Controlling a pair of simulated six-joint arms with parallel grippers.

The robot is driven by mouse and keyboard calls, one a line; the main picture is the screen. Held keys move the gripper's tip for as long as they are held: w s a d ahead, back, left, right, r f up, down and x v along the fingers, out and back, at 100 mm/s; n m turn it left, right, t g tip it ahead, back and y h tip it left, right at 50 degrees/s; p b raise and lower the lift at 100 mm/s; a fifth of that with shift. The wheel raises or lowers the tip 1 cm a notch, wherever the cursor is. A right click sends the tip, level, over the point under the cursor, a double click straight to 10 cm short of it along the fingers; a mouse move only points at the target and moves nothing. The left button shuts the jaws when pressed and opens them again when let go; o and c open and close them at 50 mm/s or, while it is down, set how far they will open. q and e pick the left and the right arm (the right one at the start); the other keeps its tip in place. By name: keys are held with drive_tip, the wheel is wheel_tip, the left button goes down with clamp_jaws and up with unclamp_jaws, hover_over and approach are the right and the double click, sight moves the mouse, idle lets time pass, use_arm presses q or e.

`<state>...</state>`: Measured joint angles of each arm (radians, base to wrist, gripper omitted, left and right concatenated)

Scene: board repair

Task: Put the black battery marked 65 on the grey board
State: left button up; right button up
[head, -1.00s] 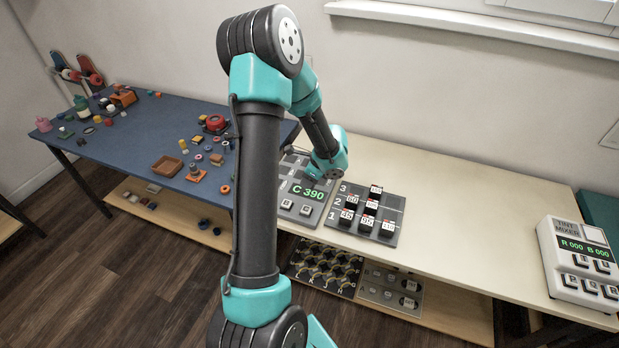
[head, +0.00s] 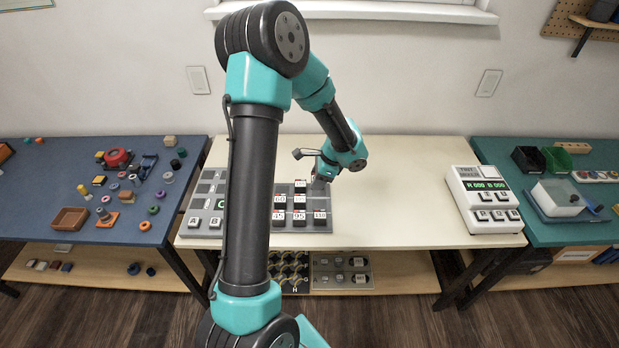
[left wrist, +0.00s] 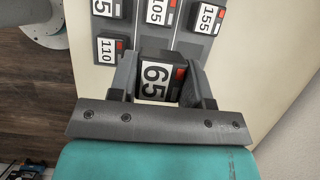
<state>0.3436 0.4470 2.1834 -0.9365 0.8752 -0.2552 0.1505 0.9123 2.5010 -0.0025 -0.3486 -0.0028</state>
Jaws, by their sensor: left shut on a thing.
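My left gripper (head: 319,181) is shut on the black battery marked 65 (left wrist: 156,82), which shows its white label between the two fingers in the left wrist view. The gripper is at the back right part of the grey board (head: 325,228), which also shows in the left wrist view (left wrist: 187,42). Whether the battery touches the board I cannot tell. Several black batteries stand on the board, among them 110 (left wrist: 111,47), 105 (left wrist: 158,12) and 155 (left wrist: 207,17). My left arm hides the board's left side in the head view. My right gripper is not in view.
A grey panel with keys (head: 205,222) is left of the board, partly behind my arm. A white tester (head: 483,205) stands at the table's right end. The pale table between board and tester is clear. A blue table (head: 120,215) with small parts is at the left.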

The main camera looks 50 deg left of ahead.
use_arm(q)
drive_tip(key=shift+w+d+r, duration=0.1)
drive_tip(key=shift+w+d, duration=0.2)
drive_tip(key=shift+d, duration=0.1)
drive_tip(key=shift+a+f, duration=0.1)
drive_tip(key=shift+f, duration=0.1)
approach(315, 205)
drive_tip(key=shift+x, duration=2.75)
drive_tip(key=shift+s+f, duration=0.1)
drive_tip(key=shift+f, duration=0.3)
drive_tip(key=o, duration=1.1)
drive_tip(key=shift+c, duration=0.2)
drive_tip(key=v, duration=1.7)
drive_tip(key=shift+r, duration=0.25)
